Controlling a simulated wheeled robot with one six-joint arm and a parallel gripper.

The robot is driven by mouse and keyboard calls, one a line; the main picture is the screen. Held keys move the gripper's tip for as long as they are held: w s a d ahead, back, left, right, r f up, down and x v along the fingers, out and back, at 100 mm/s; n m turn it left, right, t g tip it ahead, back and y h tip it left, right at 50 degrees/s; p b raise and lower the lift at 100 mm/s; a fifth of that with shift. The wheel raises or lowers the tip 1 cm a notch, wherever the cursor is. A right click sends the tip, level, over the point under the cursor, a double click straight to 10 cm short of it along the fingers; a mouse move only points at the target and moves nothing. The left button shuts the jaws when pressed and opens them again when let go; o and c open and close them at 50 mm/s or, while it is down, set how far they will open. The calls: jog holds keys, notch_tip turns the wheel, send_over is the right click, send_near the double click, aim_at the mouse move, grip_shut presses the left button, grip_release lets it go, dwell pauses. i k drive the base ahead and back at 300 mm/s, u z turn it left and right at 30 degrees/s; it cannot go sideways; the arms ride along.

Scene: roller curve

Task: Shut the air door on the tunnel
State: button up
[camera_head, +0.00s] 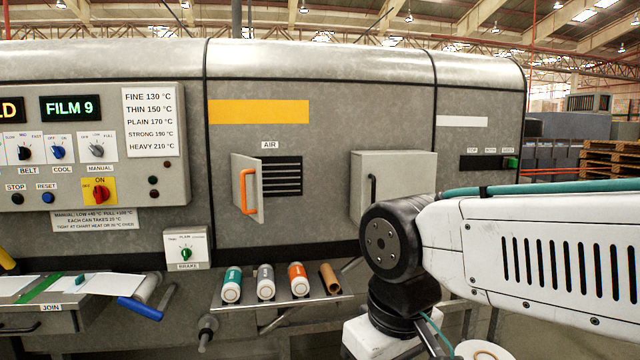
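The air door (240,186) is a small grey flap on the front of the grey tunnel (330,110), under a label reading AIR (270,145). It stands swung open, seemingly hinged at its left edge, with its orange handle (247,192) near its right edge. The dark slatted air vent (283,177) shows uncovered to the right of the door. My arm comes in from the right, with its black joint in front of the tunnel's lower right part. My gripper's fingers are not visible, and nothing of mine touches the door.
A grey box with a black handle (390,185) juts out right of the vent. Below, a shelf (290,300) holds several rolls. A brake box (187,248) and control panel (90,145) are left. The space directly before the air door looks clear.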

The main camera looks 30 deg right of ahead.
aim_at(247, 177)
jog(key=z, duration=0.15)
jog(key=k, duration=0.65)
jog(key=u, duration=0.9)
jog(key=i, duration=1.7)
jog(key=z, duration=0.9)
